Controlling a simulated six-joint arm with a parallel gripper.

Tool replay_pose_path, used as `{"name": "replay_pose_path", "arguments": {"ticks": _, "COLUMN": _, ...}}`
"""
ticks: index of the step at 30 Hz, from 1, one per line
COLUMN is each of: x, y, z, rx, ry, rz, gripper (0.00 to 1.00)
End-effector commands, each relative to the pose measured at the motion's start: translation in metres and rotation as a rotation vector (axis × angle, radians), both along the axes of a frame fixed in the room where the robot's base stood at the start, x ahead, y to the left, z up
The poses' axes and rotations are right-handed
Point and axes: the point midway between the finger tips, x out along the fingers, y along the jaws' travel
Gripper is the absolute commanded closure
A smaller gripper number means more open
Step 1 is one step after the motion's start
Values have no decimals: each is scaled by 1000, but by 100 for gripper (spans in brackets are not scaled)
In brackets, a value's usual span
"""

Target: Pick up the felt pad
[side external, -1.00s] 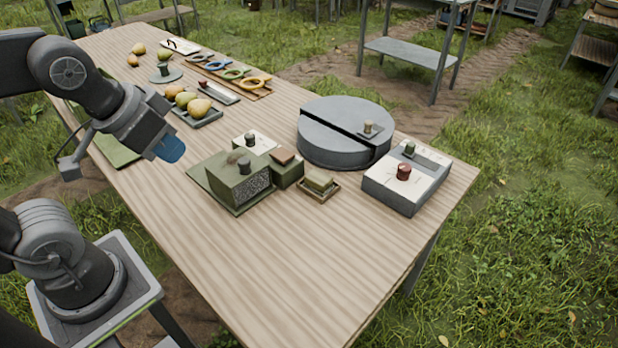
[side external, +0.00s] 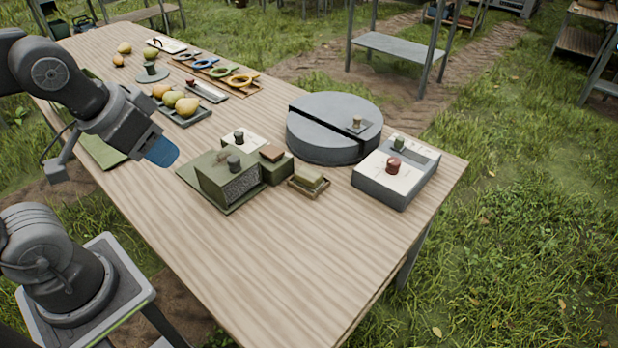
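A small olive-yellow block (side external: 309,175) lies in a shallow wooden tray (side external: 318,191) near the middle of the table; it may be the felt pad. A flat brown pad (side external: 272,153) rests on a green box just left of it and could also be felt; I cannot tell which is meant. My gripper (side external: 162,152), with blue fingertips, hangs above the table's left side, well left of both and apart from everything. Its fingers overlap in this view, so their opening is hidden. No held object shows.
A green box with a black knob (side external: 228,178) stands between my gripper and the pads. A round grey split turntable (side external: 334,112) and a grey box with a red knob (side external: 394,180) stand to the right. Pears (side external: 187,107) sit in a tray behind. The table's front is clear.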

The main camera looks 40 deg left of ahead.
Motion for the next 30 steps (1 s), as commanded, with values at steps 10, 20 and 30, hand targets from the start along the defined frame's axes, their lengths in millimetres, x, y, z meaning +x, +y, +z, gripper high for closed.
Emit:
{"name": "replay_pose_path", "arguments": {"ticks": 10, "x": 0, "y": 0, "z": 0, "rx": 0, "ry": 0, "rz": 0, "gripper": 30}}
{"name": "replay_pose_path", "arguments": {"ticks": 20, "x": 0, "y": 0, "z": 0, "rx": 0, "ry": 0, "rz": 0, "gripper": 17}}
{"name": "replay_pose_path", "arguments": {"ticks": 30, "x": 63, "y": 1, "z": 22, "rx": 108, "ry": 89, "rz": -220, "gripper": 17}}
